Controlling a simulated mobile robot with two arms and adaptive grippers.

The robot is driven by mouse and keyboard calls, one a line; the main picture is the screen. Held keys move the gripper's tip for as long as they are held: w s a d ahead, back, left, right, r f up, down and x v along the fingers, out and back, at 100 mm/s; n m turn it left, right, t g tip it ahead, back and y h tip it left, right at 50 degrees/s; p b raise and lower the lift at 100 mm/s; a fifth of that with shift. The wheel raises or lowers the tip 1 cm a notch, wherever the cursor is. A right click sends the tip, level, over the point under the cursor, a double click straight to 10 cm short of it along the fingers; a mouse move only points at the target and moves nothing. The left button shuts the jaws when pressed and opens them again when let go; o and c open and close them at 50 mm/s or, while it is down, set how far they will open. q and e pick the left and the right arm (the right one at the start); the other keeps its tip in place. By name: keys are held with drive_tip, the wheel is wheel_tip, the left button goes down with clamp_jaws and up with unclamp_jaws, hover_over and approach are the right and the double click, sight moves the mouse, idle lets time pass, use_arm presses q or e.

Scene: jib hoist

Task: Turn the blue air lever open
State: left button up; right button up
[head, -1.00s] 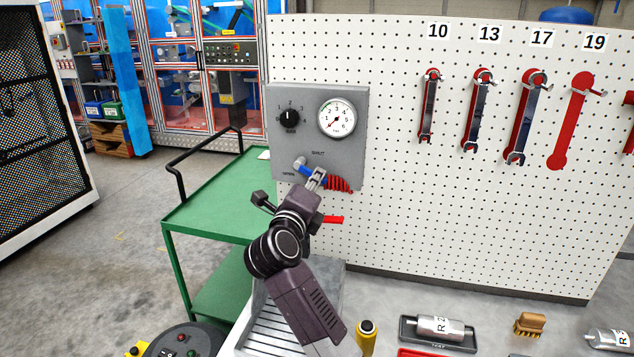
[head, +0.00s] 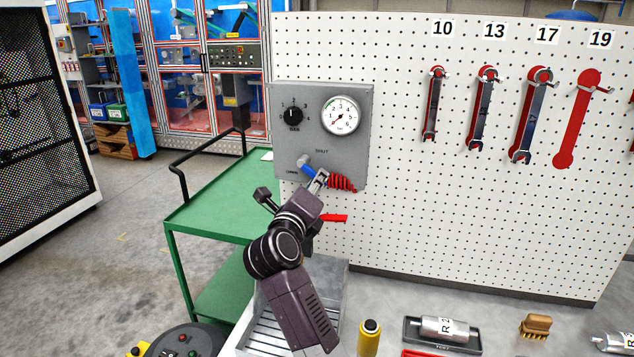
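The blue air lever (head: 308,169) is on the lower part of a grey panel (head: 356,155). It slants down and right from its pivot, between the word SHUT above right and the word OPEN below left. My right gripper (head: 318,178) is at the lever's lower right end, and its fingers overlap the end in the picture. I cannot tell whether they are closed on it. A coiled red hose (head: 341,183) is just right of the fingers. My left gripper is not in view.
The panel carries a black knob (head: 293,117) and a round gauge (head: 341,116). A green cart (head: 213,208) stands left. A white pegboard (head: 400,220) with hanging wrenches spans the right. A yellow cylinder (head: 369,339) and a grey tray (head: 413,337) are at the bottom.

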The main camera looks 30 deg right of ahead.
drive_tip(key=shift+o, duration=0.7)
drive_tip(key=shift+r, duration=0.15)
drive_tip(key=v, duration=0.7)
drive_tip(key=shift+s+a, duration=0.15)
drive_tip(key=shift+a, duration=0.1)
